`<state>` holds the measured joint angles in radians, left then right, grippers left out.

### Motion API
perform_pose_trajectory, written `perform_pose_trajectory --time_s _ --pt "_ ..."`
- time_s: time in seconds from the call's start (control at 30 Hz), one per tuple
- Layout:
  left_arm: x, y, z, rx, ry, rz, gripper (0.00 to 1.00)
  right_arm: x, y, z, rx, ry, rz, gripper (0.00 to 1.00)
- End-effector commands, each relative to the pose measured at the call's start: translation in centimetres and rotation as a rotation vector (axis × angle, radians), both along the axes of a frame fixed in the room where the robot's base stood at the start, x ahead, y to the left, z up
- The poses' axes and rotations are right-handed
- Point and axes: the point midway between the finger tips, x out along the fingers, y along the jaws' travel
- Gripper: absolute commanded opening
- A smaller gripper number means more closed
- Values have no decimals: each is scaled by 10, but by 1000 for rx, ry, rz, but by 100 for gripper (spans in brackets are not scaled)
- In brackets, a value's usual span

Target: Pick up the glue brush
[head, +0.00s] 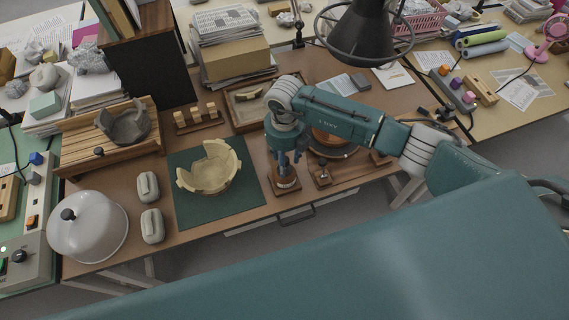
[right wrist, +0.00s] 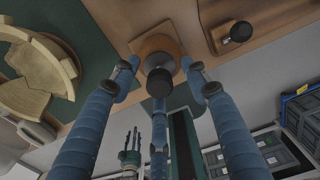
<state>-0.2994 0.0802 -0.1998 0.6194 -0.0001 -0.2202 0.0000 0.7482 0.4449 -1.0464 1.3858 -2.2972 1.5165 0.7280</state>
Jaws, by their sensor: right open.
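My right gripper (head: 285,168) is open and points down over a small pot on a square wooden base (head: 285,188). In the right wrist view, its three blue fingers (right wrist: 161,74) stand apart around a dark round knob on a grey stem (right wrist: 159,80), above that base. The knob looks like the top of the glue brush, but the bristles are hidden. I cannot tell whether any finger touches it. What looks like my left gripper (right wrist: 130,158) shows small and low in the right wrist view. Its jaw state is unclear.
A smaller wooden stand with a dark knob (head: 322,174) is just right of the pot. A partly rebuilt cream bowl (head: 211,171) sits on a green mat (head: 244,205) to the left. A black lamp (head: 362,35) hangs behind my arm. A round wooden turntable is partly hidden behind it.

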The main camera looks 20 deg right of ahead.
Motion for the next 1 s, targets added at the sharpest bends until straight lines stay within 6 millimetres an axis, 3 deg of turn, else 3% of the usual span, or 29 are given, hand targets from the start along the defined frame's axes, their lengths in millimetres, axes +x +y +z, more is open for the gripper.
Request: perform_pose_trajectory --time_s 0.07,0.2,0.27,0.73,0.87,1.0 --pt "0 0 0 0 0 0 40 0 0 0 0 0 0 45" --pt "0 0 0 0 0 1 40 0 0 0 1 0 0 18" --pt "0 0 0 0 0 1 40 0 0 0 1 0 0 9" --pt "0 0 -3 0 0 1 40 1 1 6 3 -3 1 8" --pt "0 0 -7 -1 0 0 40 2 1 19 3 -4 2 8" --pt "0 0 -17 -1 0 0 40 2 1 45 3 -7 3 8"
